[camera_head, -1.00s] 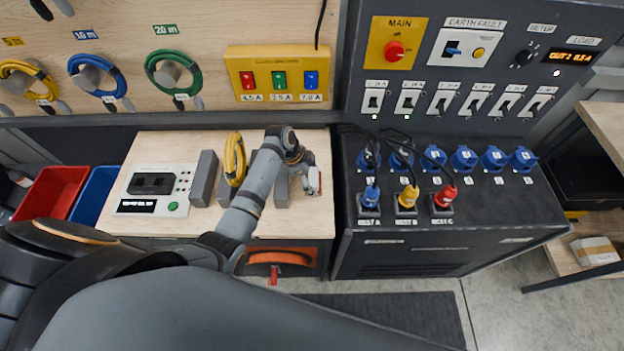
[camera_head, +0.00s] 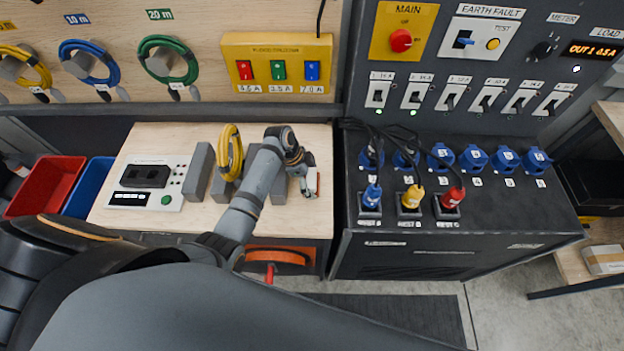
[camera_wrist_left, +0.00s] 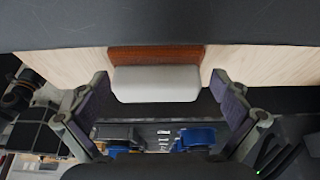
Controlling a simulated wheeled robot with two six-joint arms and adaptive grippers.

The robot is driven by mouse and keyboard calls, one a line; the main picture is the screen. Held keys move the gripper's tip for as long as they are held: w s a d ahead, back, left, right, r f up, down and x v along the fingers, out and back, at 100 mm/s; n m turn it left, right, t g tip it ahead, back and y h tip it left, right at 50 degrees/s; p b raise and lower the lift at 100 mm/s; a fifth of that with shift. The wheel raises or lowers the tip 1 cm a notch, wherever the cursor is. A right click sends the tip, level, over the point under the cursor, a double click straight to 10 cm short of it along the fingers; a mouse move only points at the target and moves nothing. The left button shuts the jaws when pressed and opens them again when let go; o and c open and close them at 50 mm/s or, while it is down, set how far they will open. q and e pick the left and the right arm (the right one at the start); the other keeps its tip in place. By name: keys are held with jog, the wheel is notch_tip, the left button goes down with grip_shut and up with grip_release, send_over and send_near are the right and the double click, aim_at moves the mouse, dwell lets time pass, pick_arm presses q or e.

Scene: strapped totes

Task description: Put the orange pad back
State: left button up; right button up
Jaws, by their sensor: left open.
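My left gripper (camera_head: 305,178) is low over the right end of the wooden bench top. In the left wrist view its two fingers (camera_wrist_left: 160,98) are spread apart. A light grey block (camera_wrist_left: 155,84) lies between them, with a gap on each side. An orange-brown strip (camera_wrist_left: 155,53) runs along the block's far side and appears to be the orange pad. In the head view only a small light and orange edge (camera_head: 317,184) shows beside the gripper, which hides the rest. My right gripper is not in view.
A yellow cable coil (camera_head: 230,152) and grey upright blocks (camera_head: 198,172) stand left of my gripper. A meter box (camera_head: 150,184) and red (camera_head: 46,186) and blue bins are further left. A dark socket console (camera_head: 455,235) stands right. An orange drawer front (camera_head: 280,260) is below the bench.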

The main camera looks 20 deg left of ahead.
pick_arm(q)
jog(key=shift+r, duration=0.1)
jog(key=shift+a+r, duration=0.1)
jog(key=shift+r, duration=0.15)
jog(key=b+v, duration=0.1)
jog(key=v, duration=1)
jog(key=shift+a+r+b, duration=0.2)
jog(key=shift+r+b, duration=0.15)
jog(key=shift+b, duration=0.05)
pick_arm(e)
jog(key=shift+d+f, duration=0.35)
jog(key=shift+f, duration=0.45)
pick_arm(q)
jog(key=shift+s, duration=0.15)
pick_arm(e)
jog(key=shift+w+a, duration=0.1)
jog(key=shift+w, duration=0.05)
pick_arm(q)
jog(key=shift+f, duration=0.1)
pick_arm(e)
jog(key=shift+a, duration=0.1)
